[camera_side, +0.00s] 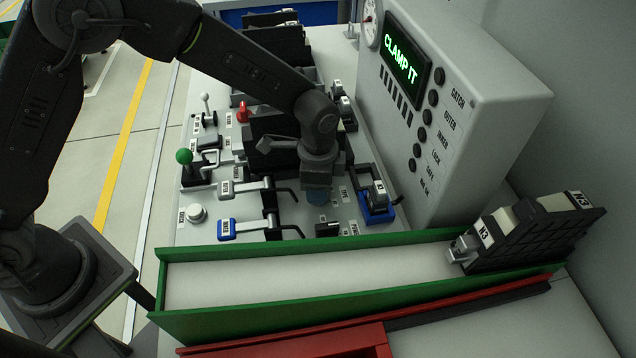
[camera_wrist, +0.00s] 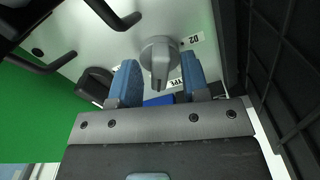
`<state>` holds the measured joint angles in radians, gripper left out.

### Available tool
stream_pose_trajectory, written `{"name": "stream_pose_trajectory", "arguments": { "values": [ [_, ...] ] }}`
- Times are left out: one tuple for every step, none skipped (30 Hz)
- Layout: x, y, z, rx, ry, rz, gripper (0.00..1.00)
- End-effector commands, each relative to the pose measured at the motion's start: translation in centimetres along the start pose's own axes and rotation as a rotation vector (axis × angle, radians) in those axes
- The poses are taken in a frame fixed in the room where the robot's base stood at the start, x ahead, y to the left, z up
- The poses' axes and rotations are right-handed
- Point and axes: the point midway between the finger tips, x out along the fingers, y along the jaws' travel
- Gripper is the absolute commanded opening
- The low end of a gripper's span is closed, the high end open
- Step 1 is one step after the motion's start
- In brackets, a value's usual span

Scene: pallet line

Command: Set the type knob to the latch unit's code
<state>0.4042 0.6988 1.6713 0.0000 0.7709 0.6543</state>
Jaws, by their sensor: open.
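My gripper (camera_side: 319,198) is low over the control panel, its blue fingers apart and nothing held. In the wrist view a round grey knob with a raised pointer (camera_wrist: 160,62) lies just ahead of and between the fingertips (camera_wrist: 158,70). I cannot tell whether they touch it. The gripper hides this knob in the side view. A black unit (camera_side: 535,238) marked N3, with a metal latch piece (camera_side: 462,248), stands at the right end of the green-walled channel.
The grey console (camera_side: 450,110) shows CLAMP IT on its screen (camera_side: 402,52). Levers with blue (camera_side: 240,228) and grey handles, a green ball lever (camera_side: 184,157) and a black knob (camera_side: 327,230) surround the gripper. A blue-based clamp (camera_side: 377,204) stands close on its right.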

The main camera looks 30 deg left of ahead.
Motion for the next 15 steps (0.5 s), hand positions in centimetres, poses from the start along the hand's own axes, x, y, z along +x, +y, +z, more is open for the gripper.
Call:
{"name": "stream_pose_trajectory", "arguments": {
  "values": [
    [0.0,0.0,0.0,0.0,0.0,0.0,0.43],
    [0.0,0.0,0.0,0.0,0.0,0.0,0.43],
    [0.0,0.0,0.0,0.0,0.0,0.0,0.43],
    [-0.1,0.0,0.0,0.0,0.0,0.0,0.43],
    [-0.3,0.0,0.0,0.0,0.001,0.0,0.43],
    [-0.6,0.0,0.0,0.0,0.001,-0.001,0.43],
    [-0.9,0.0,0.0,0.0,0.002,-0.001,0.43],
    [-1.3,0.0,-0.1,0.0,0.002,-0.002,0.43],
    [-2.0,-0.1,-0.1,0.0,0.003,-0.002,0.43],
    [-2.5,-0.1,-0.1,0.0,0.004,-0.003,0.43],
    [-3.1,0.0,-0.1,0.0,0.004,-0.003,0.43],
    [-4.0,-0.1,-0.1,0.0,0.005,-0.003,0.43],
    [-4.7,-0.1,-0.1,0.0,0.004,-0.003,0.43],
    [-5.4,-0.1,-0.1,0.0,0.005,-0.004,0.43],
    [-6.3,-0.1,-0.1,0.0,0.005,-0.004,0.43]
  ]
}}
